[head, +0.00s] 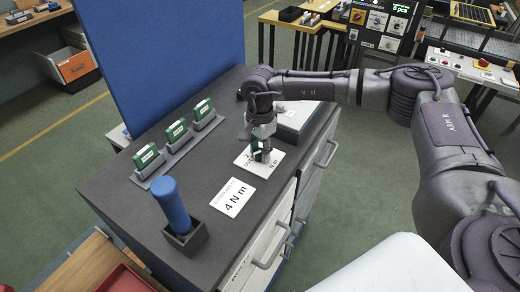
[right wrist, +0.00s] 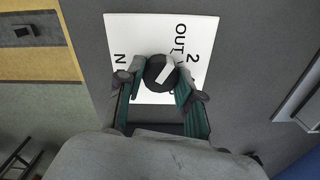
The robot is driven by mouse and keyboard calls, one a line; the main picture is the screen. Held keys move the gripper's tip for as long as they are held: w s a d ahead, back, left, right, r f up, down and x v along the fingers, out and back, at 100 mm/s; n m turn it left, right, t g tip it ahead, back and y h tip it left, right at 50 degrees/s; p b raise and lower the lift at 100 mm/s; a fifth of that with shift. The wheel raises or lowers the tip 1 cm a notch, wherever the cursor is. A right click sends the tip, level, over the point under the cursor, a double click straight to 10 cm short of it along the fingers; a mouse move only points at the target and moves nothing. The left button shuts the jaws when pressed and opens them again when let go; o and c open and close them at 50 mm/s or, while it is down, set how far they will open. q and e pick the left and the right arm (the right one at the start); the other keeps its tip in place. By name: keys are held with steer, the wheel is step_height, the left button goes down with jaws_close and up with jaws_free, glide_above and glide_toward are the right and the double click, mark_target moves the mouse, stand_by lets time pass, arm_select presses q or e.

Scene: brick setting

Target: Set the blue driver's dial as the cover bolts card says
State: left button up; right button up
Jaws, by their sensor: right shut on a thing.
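The blue driver (head: 172,204) stands upright in a dark square holder (head: 186,238) at the near left of the dark worktop. Its dial cannot be made out. A white card reading "4 N m" (head: 232,197) lies right of it; its small top line looks like "cover bolts". My right gripper (head: 262,152) points down over another white card (head: 244,160), partly hidden, with "2" and "N m" on it. In the right wrist view my gripper (right wrist: 160,88) is shut on a dark round piece with a white bar (right wrist: 160,72), above that card (right wrist: 125,32). My left gripper is out of view.
Several green labelled blocks (head: 176,130) stand in grey holders along the worktop's left side. A pale box (head: 300,115) sits behind my right gripper. A blue panel (head: 165,50) rises at the back left. Drawers with handles (head: 268,250) face right.

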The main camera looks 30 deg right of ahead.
steer(key=m+b, duration=0.2)
steer(key=m, duration=0.1)
steer(key=shift+f, duration=0.2)
steer(key=m+b, duration=0.3)
steer(key=m, duration=0.1)
steer(key=shift+m, duration=0.3)
steer(key=m+b, duration=0.2)
steer(key=m, duration=0.2)
steer(key=shift+r+b, duration=0.1)
steer(key=shift+b, duration=0.3)
steer(key=shift+r+m+b, duration=0.1)
steer(key=shift+m+b, duration=0.55)
steer(key=shift+m, duration=1.35)
steer(key=o, duration=1.2)
steer(key=shift+c, duration=0.2)
